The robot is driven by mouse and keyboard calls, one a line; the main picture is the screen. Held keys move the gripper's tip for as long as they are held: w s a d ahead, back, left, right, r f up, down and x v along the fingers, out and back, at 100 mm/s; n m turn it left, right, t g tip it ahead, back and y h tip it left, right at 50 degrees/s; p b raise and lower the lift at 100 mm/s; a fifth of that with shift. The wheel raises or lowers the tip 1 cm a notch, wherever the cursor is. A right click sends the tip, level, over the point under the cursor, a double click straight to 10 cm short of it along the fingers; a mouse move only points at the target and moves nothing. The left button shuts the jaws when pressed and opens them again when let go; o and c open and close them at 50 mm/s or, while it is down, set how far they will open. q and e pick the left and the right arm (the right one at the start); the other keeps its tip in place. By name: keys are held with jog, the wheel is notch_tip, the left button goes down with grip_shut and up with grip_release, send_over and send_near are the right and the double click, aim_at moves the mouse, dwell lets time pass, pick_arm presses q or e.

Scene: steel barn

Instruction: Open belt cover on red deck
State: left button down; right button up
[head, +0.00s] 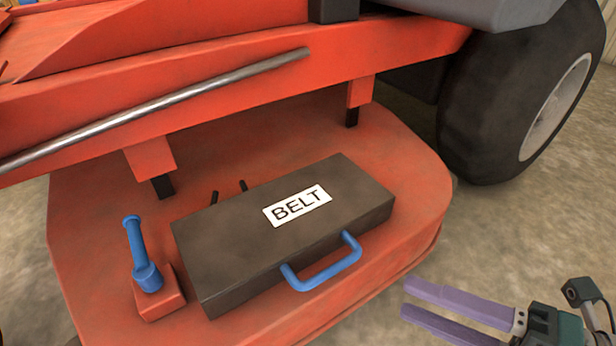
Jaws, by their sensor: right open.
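The belt cover (235,245) is a dark grey-brown box lid with a white BELT label (297,206). It lies closed on the red deck (400,185). A blue handle (322,268) is fixed to its front side, facing me. My right gripper (404,300) is at the lower right, with its two purple fingers spread and pointing left. It is empty and to the right of the handle, apart from it. My left gripper is not in view.
A blue lever (139,255) stands on a red block left of the cover. A metal bar (160,108) and the red machine frame (230,90) run above the deck behind. A black wheel (520,95) stands at the upper right. Open ground lies right of the deck.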

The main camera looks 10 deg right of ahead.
aim_at(337, 273)
jog(key=b+x, duration=0.3)
jog(key=x, duration=0.6)
jog(key=shift+s+a+b, duration=0.1)
jog(key=shift+s+b, duration=0.1)
jog(key=shift+b, duration=0.15)
jog(key=shift+w+a, duration=0.3)
grip_shut()
dwell(0.6)
